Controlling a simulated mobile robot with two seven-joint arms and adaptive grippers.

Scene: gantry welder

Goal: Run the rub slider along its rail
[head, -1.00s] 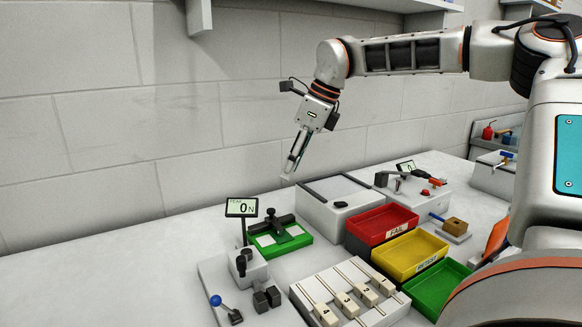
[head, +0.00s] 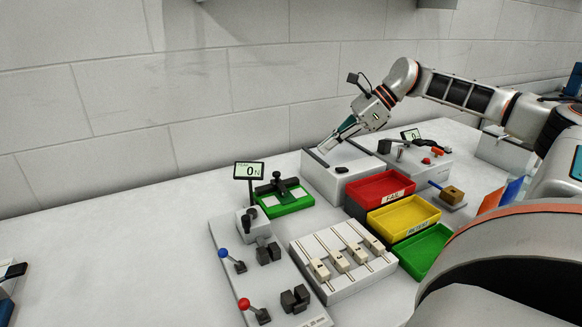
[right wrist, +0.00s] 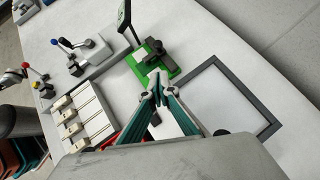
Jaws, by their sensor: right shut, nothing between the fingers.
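A green base (head: 291,206) carries a white strip and a black crossed piece with a knob (head: 278,185); I cannot tell if this is the rub slider. It also shows in the right wrist view (right wrist: 156,53). A white block with several grooved rails (head: 331,236) holds several numbered cream sliders (head: 339,256). My right gripper (head: 320,150) is shut and empty, pointing down left over the back of a white box with a dark-framed top (head: 318,182). Its closed fingertips show in the right wrist view (right wrist: 158,88). My left gripper is not in view.
Red (head: 375,187), yellow (head: 402,217) and green (head: 425,248) trays stand right of the white box. A 0 N display (head: 249,171) rises behind the green base. Blue-knobbed (head: 223,253) and red-knobbed (head: 244,304) levers stand at front left.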

